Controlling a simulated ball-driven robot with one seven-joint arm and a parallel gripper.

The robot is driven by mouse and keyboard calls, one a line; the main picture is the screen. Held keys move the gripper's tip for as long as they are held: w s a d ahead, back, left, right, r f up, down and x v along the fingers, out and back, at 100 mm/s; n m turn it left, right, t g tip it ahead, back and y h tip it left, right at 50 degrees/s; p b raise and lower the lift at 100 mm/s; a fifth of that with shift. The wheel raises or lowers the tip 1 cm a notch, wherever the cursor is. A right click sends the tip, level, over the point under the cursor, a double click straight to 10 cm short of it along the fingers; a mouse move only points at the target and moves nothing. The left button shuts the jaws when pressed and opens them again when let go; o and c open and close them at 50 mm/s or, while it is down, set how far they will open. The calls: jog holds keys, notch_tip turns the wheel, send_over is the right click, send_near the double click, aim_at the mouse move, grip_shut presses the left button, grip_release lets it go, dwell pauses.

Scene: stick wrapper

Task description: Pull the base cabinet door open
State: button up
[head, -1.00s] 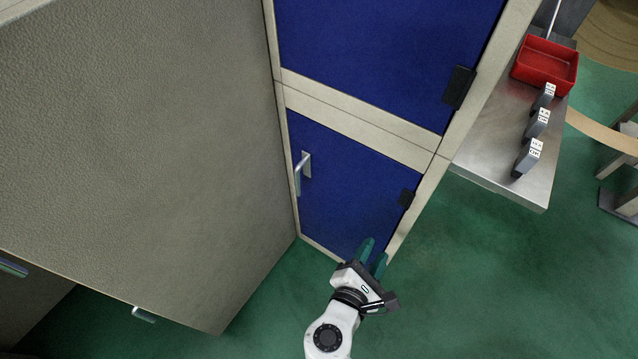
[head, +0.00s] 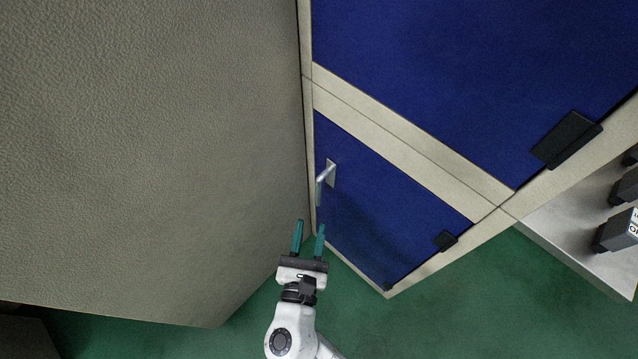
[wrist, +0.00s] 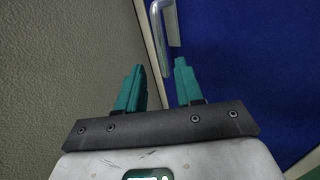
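The base cabinet door (head: 385,220) is a blue panel in a beige frame and is closed. Its silver lever handle (head: 326,180) sits near the door's left edge; it also shows at the top of the wrist view (wrist: 163,35). My gripper (head: 310,224) has two teal fingers, apart and with nothing between them. It is below the handle in the head view and not touching it. In the wrist view my gripper (wrist: 158,68) points toward the handle, with the blue door on the right.
A large beige textured cabinet side (head: 150,150) stands close on the left of my gripper. A second blue door (head: 460,70) with a dark hinge (head: 567,139) is above. A metal bench (head: 580,225) with grey devices is at right. Green floor is open below.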

aim_at(317, 196)
jog(key=w, duration=0.3)
jog(key=w+b, duration=0.1)
jog(key=w, duration=0.5)
jog(key=shift+w+d+b, duration=0.35)
jog(key=shift+w+d, duration=0.05)
jog(key=shift+c, duration=0.3)
grip_shut()
